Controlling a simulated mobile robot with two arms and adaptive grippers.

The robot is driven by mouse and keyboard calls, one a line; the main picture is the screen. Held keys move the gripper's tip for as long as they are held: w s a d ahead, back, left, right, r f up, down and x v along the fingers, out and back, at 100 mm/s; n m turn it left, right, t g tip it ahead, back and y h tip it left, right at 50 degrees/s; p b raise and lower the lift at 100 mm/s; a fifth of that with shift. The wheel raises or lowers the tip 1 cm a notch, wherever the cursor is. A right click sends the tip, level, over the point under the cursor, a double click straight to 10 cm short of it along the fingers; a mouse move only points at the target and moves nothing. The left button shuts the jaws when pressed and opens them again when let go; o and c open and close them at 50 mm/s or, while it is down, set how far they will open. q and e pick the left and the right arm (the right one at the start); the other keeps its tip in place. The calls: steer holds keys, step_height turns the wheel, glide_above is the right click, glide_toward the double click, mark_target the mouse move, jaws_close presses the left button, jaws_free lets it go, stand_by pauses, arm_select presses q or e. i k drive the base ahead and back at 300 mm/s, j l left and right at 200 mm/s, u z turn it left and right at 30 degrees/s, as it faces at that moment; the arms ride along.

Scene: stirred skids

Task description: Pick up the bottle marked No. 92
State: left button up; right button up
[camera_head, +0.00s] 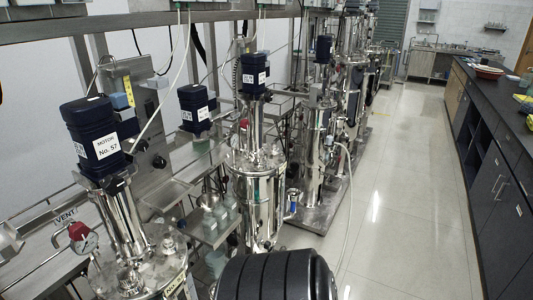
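No label reading No. 92 can be made out. Another bottle (215,262) stands lower down, partly hidden. Any numbers on these bottles are too small to read. A dark blue motor housing (93,130) on the nearest vessel reads "MOTOR No. 57". Neither of my grippers is in view.
Steel vessels (258,200) on skids line the left, with hoses and gauges (86,240). A ribbed black cylinder (275,278) fills the bottom middle. A dark bench (500,110) runs along the right. The pale floor aisle (400,200) between is clear.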

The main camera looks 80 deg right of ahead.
mark_target(230, 202)
steer(key=z, duration=2.35)
